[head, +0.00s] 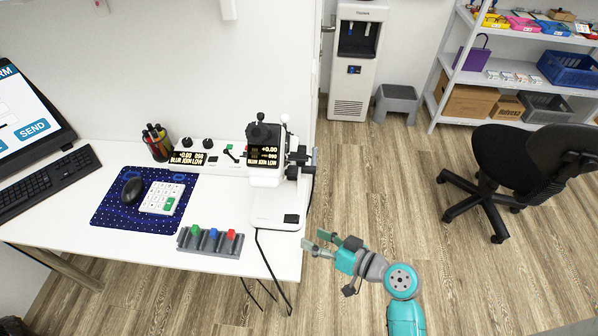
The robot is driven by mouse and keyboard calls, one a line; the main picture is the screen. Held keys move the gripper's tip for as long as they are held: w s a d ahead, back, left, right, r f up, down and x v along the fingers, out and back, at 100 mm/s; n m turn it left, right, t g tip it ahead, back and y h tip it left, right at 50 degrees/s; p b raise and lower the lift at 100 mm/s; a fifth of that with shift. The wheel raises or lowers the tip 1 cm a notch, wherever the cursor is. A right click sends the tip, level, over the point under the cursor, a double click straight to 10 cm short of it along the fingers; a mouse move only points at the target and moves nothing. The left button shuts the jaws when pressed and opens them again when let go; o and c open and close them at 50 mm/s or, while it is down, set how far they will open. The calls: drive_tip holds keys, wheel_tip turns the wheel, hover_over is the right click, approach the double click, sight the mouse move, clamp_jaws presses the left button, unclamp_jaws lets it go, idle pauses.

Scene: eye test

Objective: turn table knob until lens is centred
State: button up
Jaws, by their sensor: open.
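A white eye-test instrument (266,178) with a dark head and small lit display stands at the right end of the white desk. Dark knobs (300,158) stick out from its right side. A white control box (225,168) beside it carries two black knobs (196,143), a small lever and a display with text like "BLUR JOIN LOW". I cannot tell which knob is the table knob. The lens and its centring cannot be made out. My gripper (315,240) is open and empty, right of the desk's right edge, apart from the instrument and knobs.
A grey rack (209,242) with green, blue and red pieces lies near the desk's front edge. A black cable hangs off the desk. A mouse, calculator (162,199), pen cup (157,143) and keyboard are further left. Floor right of the desk is open up to an office chair (520,165).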

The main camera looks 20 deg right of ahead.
drive_tip(key=w+d+r+n+y, duration=0.3)
drive_tip(key=w+r+n+y, duration=0.1)
drive_tip(key=r, duration=0.4)
drive_tip(key=n+g+y, duration=0.4)
drive_tip(key=n+y, duration=0.1)
drive_tip(key=n, duration=0.3)
approach(291, 173)
drive_tip(key=w+f+x, duration=0.1)
drive_tip(key=x, duration=0.7)
drive_tip(key=shift+f, duration=0.2)
